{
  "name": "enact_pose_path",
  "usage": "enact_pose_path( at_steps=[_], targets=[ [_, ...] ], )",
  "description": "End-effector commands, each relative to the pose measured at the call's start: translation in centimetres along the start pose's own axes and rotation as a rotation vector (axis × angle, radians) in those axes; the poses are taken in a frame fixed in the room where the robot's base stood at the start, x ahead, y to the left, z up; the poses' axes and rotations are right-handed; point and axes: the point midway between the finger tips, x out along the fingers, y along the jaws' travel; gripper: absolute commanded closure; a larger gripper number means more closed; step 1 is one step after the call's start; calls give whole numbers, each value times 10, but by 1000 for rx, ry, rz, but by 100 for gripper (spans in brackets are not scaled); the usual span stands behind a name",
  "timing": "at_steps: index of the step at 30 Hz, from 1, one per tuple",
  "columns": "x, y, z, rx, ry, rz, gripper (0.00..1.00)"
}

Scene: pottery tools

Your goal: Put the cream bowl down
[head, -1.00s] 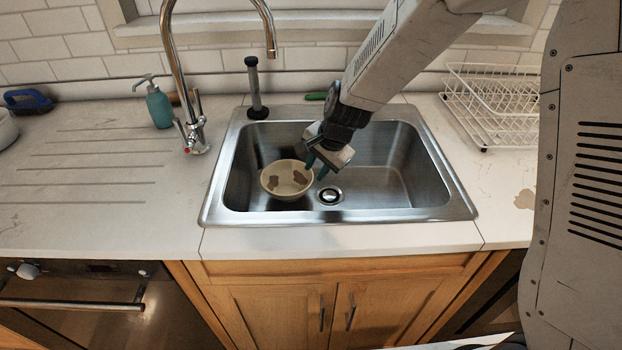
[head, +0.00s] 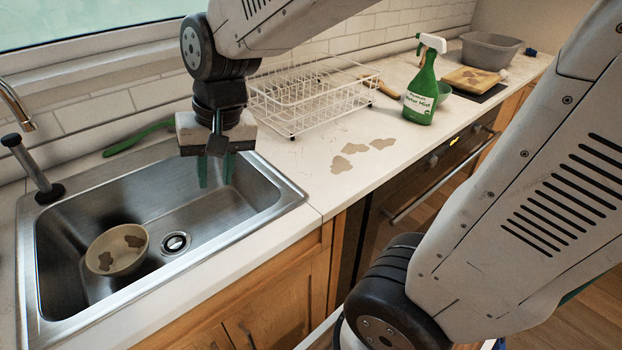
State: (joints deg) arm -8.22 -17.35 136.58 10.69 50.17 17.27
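The cream bowl (head: 119,262) with brown patches stands upright in the left part of the steel sink (head: 218,224), left of the drain. My gripper (head: 214,178) hangs above the right back part of the sink, pointing down. Its two green fingers are apart with nothing visible between them. The gripper is clear of the bowl, up and to the right of it.
A white wire dish rack (head: 310,95) stands right of the sink. Brown stains (head: 350,150) mark the counter. A green spray bottle (head: 422,85), a board (head: 474,79) and a grey tub (head: 490,50) stand farther right. A black plunger-like tool (head: 35,170) stands at the sink's left back.

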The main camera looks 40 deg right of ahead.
Motion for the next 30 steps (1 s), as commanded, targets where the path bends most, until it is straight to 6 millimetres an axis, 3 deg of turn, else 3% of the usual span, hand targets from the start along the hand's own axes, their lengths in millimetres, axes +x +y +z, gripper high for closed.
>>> enact_pose_path(
  at_steps=[1, 6, 12, 17, 30],
  targets=[
    [-17, 16, 16, -39, 10, 17, 73],
    [-51, 66, 71, -171, -4, 99, 73],
    [-66, 100, 113, -254, -25, 164, 73],
    [-68, 107, 122, -272, -33, 181, 73],
    [-68, 107, 121, -272, -33, 180, 73]
  ],
)
